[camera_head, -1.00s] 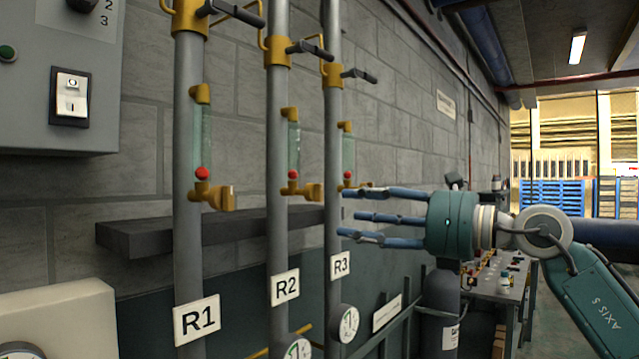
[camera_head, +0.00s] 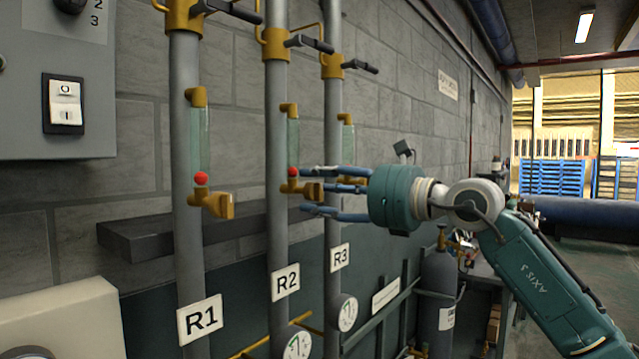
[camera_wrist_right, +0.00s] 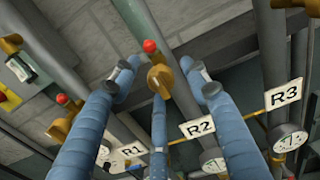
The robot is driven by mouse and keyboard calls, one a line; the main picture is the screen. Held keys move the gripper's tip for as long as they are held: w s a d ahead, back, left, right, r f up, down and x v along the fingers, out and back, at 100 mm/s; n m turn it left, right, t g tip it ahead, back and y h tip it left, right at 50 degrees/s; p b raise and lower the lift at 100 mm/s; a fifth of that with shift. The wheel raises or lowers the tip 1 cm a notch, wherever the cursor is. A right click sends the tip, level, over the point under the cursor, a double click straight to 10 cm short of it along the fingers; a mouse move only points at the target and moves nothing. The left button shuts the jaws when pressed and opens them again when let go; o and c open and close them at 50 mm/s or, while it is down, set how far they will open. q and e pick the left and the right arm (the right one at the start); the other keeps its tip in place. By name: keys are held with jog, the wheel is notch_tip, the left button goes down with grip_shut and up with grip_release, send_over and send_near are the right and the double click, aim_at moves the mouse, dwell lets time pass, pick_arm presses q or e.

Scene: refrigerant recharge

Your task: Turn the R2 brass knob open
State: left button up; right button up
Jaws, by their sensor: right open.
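The R2 brass knob (camera_head: 307,189) sticks out from the R2 pipe below a sight glass with a red ball, above the R2 label (camera_head: 285,281). My right gripper (camera_head: 322,190) is open, its blue fingers pointing left at the knob. In the right wrist view the R2 knob (camera_wrist_right: 160,79) lies between the spread fingers (camera_wrist_right: 158,85), near the tip of the middle one. I cannot tell whether any finger touches it. My left gripper is in neither view.
The R1 brass knob (camera_head: 217,204) is on the pipe to the left. The R3 pipe (camera_head: 333,217) stands close behind my right fingers. A dark shelf (camera_head: 150,236) runs behind the pipes. A grey cylinder (camera_head: 438,290) stands below my right arm.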

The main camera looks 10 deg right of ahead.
jog(key=c, duration=1.1)
jog(key=shift+r+m, duration=0.1)
jog(key=shift+m, duration=0.3)
jog(key=m+b, duration=0.2)
jog(key=m, duration=0.1)
jog(key=shift+d+m, duration=0.1)
jog(key=shift+m, duration=0.3)
jog(key=m+b, duration=0.1)
jog(key=m, duration=0.3)
jog(key=shift+w+r+m+b, duration=0.1)
jog(key=shift+m+b, duration=0.2)
jog(key=m+b, duration=0.1)
jog(key=m, duration=0.3)
jog(key=shift+d+b, duration=0.1)
jog(key=shift+b, duration=0.2)
jog(key=shift+m+b, duration=0.7)
jog(key=shift+m, duration=1.7)
